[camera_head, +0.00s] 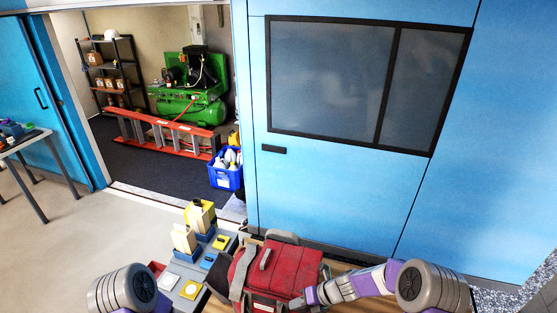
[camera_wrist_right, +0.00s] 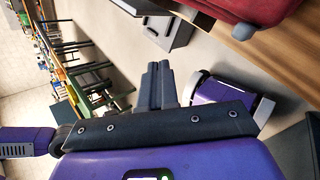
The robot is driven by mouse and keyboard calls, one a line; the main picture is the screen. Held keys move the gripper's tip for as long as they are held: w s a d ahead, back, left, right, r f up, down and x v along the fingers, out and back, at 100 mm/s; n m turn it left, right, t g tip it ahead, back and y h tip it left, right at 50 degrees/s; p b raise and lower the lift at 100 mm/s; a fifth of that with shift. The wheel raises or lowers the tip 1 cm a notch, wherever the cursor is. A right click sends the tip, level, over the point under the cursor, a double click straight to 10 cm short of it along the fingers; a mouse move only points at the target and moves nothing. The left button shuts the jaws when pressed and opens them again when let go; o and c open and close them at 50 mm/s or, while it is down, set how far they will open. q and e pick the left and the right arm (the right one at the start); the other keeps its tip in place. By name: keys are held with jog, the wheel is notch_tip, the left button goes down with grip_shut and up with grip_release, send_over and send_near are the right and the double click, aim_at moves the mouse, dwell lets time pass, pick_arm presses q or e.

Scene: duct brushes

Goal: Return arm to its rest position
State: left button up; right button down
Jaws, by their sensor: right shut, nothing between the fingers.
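My right arm comes in from the right in the head view. Its gripper (camera_head: 297,303) is by the lower right side of a red bag (camera_head: 282,262), and I cannot tell there whether they touch. In the right wrist view the two dark fingers (camera_wrist_right: 159,68) lie together with nothing between them, and the red bag (camera_wrist_right: 245,8) is at the top, apart from the fingertips. Of my left arm only a grey and purple part shows at the lower left of the head view; its gripper is out of sight.
The bag rests on a wooden table (camera_head: 218,305). Beyond are a blue bin (camera_head: 226,177), a red ladder (camera_head: 165,135), a green compressor (camera_head: 190,88) and a blue wall (camera_head: 330,190).

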jog(key=s+d+f+n+h+b, duration=0.2)
jog(key=s+f+n+b, duration=0.5)
jog(key=s+f+n, duration=0.5)
jog(key=s+d+f+n+g+h+b, duration=0.1)
jog(key=s+f+n+b, duration=0.6)
jog(key=n, duration=1.2)
jog(key=shift+s+d+f+h, duration=0.35)
jog(key=shift+s+f+h, duration=0.35)
jog(key=shift+s+f, duration=1.85)
jog(key=shift+w+f, duration=0.1)
jog(key=shift+w, duration=0.05)
